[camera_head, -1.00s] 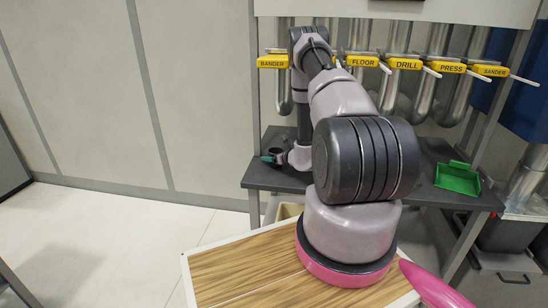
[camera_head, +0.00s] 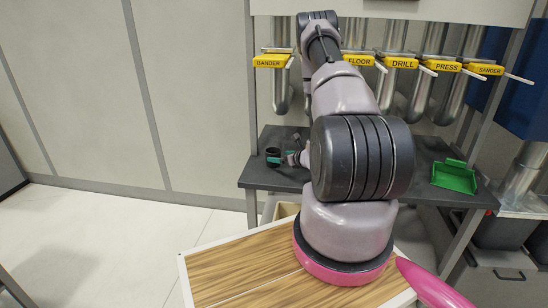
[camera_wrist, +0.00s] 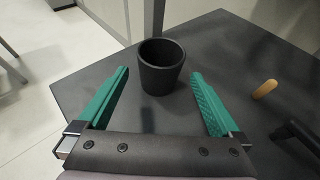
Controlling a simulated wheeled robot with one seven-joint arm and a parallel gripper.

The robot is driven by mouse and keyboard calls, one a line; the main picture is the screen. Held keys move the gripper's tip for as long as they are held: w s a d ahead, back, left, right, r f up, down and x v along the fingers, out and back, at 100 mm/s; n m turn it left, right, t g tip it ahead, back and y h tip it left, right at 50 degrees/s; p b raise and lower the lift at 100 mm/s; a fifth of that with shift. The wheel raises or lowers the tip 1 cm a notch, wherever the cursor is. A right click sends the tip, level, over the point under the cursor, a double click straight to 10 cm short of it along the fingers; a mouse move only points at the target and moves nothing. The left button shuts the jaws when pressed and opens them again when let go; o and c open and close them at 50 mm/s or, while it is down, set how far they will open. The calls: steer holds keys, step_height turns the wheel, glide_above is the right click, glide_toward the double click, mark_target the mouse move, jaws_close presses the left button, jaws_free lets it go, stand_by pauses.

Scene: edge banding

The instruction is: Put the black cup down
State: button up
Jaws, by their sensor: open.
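The black cup (camera_wrist: 161,70) stands upright on the dark grey table (camera_wrist: 245,65), in the wrist view just beyond and between my fingertips. My gripper (camera_wrist: 160,75) is open, with its two green fingers spread wide to the left and right of the cup. Neither finger visibly touches the cup.
A green dustpan-like tray (camera_head: 454,177) lies at the right of the table. A tan rounded piece (camera_wrist: 265,89) and a dark object (camera_wrist: 298,135) lie right of my gripper. Yellow-labelled pipes (camera_head: 398,62) stand behind the table. The table's left edge is near the cup.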

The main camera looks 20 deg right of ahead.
steer(key=shift+v, duration=1.55)
steer(key=w+a+r+n+g+y, duration=0.1)
steer(key=a+r+n+y, duration=0.2)
steer(key=a+r, duration=0.4)
steer(key=w+a+r+n+y, duration=0.1)
steer(key=a+r+n+y, duration=0.25)
steer(key=r, duration=0.55)
steer(key=s+a+r+n+g+y, duration=0.1)
steer(key=s+a+r+n+g, duration=0.2)
steer(key=s+a+r+n, duration=0.25)
steer(key=s+a+r+n+g+y, duration=0.2)
steer(key=s+a+r+n+g, duration=0.15)
steer(key=a+r, duration=0.45)
steer(key=s+a+r+n+g+h, duration=0.1)
steer(key=s+r+n+g+h, duration=0.25)
steer(key=s+r+n, duration=0.6)
steer(key=s+d+r+n+t+h, duration=0.4)
steer(key=s+d+r+h, duration=0.1)
steer(key=s, duration=0.6)
steer(key=shift+d+r+n+t+h, duration=0.3)
steer(key=shift+r+t+h, duration=0.15)
steer(key=shift+h, duration=0.35)
